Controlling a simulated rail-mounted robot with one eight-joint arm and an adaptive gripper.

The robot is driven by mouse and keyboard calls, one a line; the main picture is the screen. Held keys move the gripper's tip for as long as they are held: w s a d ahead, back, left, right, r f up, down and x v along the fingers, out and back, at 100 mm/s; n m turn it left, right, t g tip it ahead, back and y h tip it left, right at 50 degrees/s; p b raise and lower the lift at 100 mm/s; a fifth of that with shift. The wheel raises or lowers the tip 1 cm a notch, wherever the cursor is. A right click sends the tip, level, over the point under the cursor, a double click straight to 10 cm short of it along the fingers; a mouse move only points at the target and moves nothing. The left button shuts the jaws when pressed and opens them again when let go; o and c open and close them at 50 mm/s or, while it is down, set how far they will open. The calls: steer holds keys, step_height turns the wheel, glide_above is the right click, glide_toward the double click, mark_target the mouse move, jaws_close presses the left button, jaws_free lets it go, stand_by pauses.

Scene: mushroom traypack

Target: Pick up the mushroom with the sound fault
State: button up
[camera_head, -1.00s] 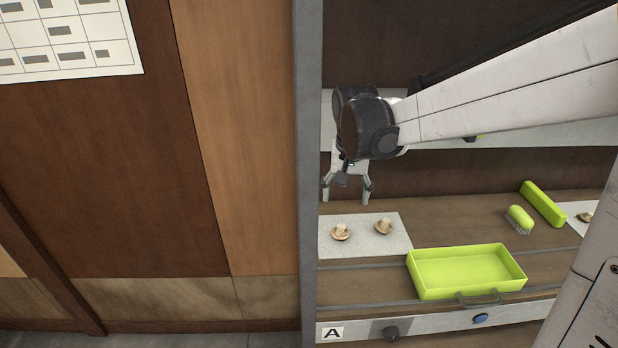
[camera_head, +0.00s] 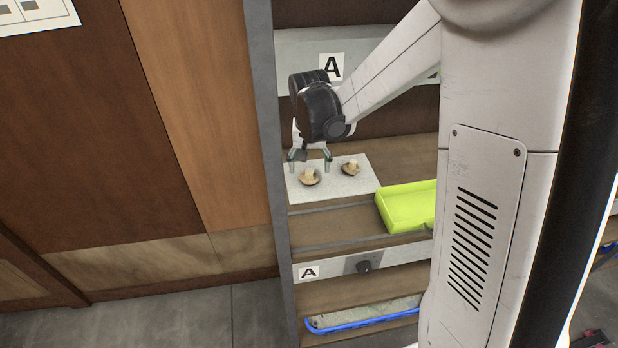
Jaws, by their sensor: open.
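Two brown-capped mushrooms with pale stems lie on a light mat (camera_head: 335,191) on the shelf. The left mushroom (camera_head: 310,177) is near the mat's middle left, and the right mushroom (camera_head: 351,168) is a little behind it. I cannot tell from this view which one has the sound fault. My gripper (camera_head: 309,168) is open and empty. Its fingers point down and show just above and behind the left mushroom, with the mushroom between them in the picture. Whether they touch it I cannot tell.
A lime-green tray (camera_head: 405,222) stands right of the mat, partly hidden by my arm. A grey post (camera_head: 268,150) bounds the shelf on the left. A drawer front or rail with a label A (camera_head: 308,272) runs below. A blue-edged tray (camera_head: 362,321) sits lower down.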

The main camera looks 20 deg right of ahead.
mark_target(309, 171)
steer(key=shift+w+f, duration=0.2)
steer(key=shift+f, duration=1.7)
steer(key=shift+c, duration=0.2)
steer(key=c, duration=0.8)
